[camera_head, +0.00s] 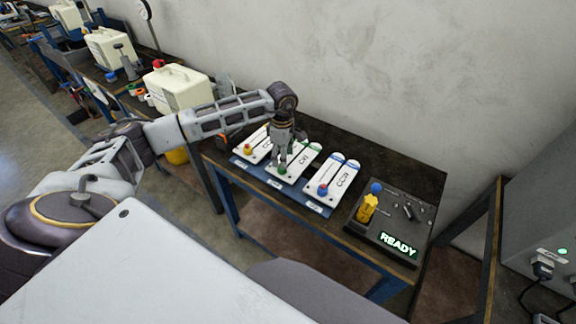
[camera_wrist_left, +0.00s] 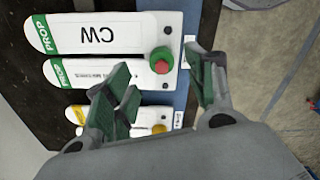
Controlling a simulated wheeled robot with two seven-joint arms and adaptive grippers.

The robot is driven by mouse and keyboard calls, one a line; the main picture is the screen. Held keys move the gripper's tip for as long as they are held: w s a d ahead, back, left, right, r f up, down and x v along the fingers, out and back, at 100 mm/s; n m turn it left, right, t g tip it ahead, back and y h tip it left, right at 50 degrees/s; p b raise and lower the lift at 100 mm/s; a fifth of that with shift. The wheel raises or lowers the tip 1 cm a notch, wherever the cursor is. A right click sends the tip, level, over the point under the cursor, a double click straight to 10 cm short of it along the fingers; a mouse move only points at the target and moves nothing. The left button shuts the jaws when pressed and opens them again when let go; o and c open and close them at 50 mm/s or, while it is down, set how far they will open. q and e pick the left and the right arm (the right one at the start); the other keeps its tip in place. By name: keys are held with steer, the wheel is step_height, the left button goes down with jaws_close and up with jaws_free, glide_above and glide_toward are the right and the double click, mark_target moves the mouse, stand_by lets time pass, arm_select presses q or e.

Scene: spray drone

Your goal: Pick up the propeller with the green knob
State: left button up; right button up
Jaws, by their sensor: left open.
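In the left wrist view the propeller (camera_wrist_left: 100,35) lies across the top. Its green knob (camera_wrist_left: 162,60) shows a reddish top there. My left gripper (camera_head: 284,158) hangs over this propeller near its knob end. In the left wrist view my left gripper (camera_wrist_left: 165,80) is open and empty, with the knob in line with the gap between its fingers. I cannot tell the exact height above the knob. My right gripper is not in view.
A yellow-marked propeller (camera_head: 262,138) lies left of it and a blue-marked one (camera_head: 340,176) right, all on the dark table (camera_head: 390,170). A black box (camera_head: 412,235) with a READY display and a yellow part (camera_head: 366,209) stands farther right. A wall stands behind.

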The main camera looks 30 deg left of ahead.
arm_select(q)
steer(key=shift+s+f, duration=0.1)
steer(key=shift+f, duration=0.65)
step_height(320, 180, down, 3)
steer(key=shift+r+p, duration=0.15)
steer(key=shift+p, duration=0.4)
steer(key=shift+f, duration=0.5)
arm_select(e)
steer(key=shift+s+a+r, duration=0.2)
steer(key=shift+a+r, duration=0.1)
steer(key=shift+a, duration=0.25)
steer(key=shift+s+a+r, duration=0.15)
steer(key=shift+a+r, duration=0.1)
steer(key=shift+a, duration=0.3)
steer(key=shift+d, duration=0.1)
